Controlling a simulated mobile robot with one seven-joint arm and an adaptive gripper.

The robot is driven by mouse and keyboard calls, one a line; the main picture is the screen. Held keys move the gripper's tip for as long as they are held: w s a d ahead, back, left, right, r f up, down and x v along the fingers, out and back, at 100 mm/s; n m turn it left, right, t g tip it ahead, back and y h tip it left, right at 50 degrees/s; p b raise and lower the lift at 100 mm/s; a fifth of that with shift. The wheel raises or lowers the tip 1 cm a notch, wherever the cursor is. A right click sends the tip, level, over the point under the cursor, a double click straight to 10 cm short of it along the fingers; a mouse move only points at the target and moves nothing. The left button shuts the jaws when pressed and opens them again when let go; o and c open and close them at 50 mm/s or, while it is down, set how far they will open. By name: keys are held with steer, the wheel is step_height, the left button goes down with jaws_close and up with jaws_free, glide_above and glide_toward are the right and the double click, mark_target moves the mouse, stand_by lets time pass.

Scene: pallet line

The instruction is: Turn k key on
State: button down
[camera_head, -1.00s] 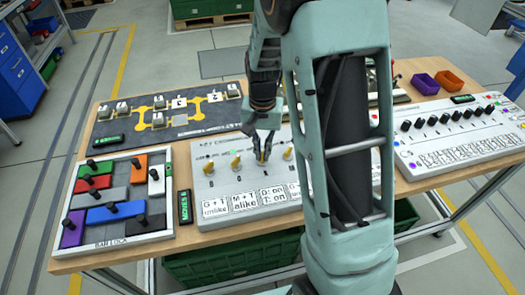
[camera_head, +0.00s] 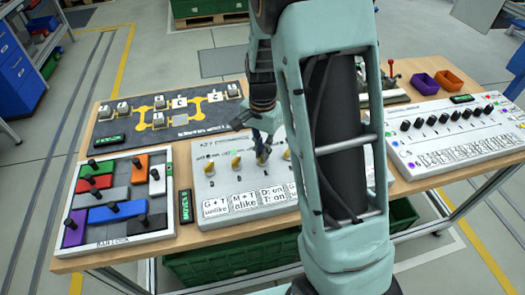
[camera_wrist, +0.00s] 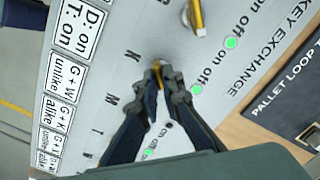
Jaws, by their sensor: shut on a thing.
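The white key panel (camera_head: 210,185) lies on the table in the head view, with a row of yellow keys. My gripper (camera_head: 262,157) is over the third key from the left. In the wrist view the fingers of my gripper (camera_wrist: 158,72) are shut on this yellow key (camera_wrist: 157,64), which is mostly hidden between them. A green lamp (camera_wrist: 197,89) is lit beside the held key. Another yellow key (camera_wrist: 195,17) stands free above it. My arm hides the panel's right part in the head view.
Rule cards (camera_wrist: 72,45) line the panel's edge. A coloured block board (camera_head: 125,238) lies to the left, a dark loop board (camera_head: 205,118) behind, and a white dial panel (camera_head: 450,150) to the right. Purple (camera_head: 424,84) and orange (camera_head: 448,80) bins stand behind it.

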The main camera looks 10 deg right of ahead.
steer(key=c, duration=2.1)
jaws_free()
step_height(320, 180, up, 12)
steer(key=shift+d, duration=0.1)
